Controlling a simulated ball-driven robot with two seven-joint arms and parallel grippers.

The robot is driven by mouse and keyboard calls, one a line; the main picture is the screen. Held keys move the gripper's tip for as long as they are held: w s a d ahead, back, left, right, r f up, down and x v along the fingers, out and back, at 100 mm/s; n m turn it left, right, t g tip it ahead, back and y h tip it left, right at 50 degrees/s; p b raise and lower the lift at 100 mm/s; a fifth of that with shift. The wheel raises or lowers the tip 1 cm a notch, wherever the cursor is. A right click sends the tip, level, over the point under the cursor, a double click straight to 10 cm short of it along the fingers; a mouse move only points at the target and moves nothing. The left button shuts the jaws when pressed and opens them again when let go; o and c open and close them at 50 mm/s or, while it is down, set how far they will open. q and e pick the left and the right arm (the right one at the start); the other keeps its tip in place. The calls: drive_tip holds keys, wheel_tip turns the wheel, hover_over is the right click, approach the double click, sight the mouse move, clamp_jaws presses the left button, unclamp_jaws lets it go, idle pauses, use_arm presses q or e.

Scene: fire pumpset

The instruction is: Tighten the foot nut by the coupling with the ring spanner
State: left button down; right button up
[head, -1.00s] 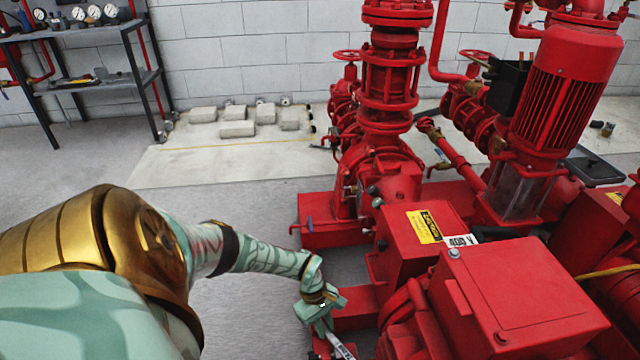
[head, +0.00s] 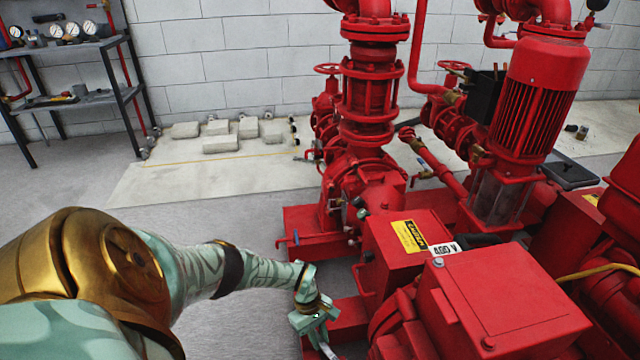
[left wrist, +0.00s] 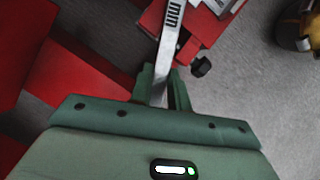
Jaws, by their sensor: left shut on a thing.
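My left gripper (head: 318,326) is low beside the near end of the red pump base, at the bottom of the head view. It is shut on the ring spanner (head: 329,352), a silvery flat bar that runs out of the bottom edge. My right gripper is not in view.
A shelf with gauges (head: 75,100) stands at the back left.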

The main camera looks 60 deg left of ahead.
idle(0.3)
use_arm(q)
drive_tip(key=shift+r+p, duration=1.6)
drive_tip(key=shift+r, duration=0.95)
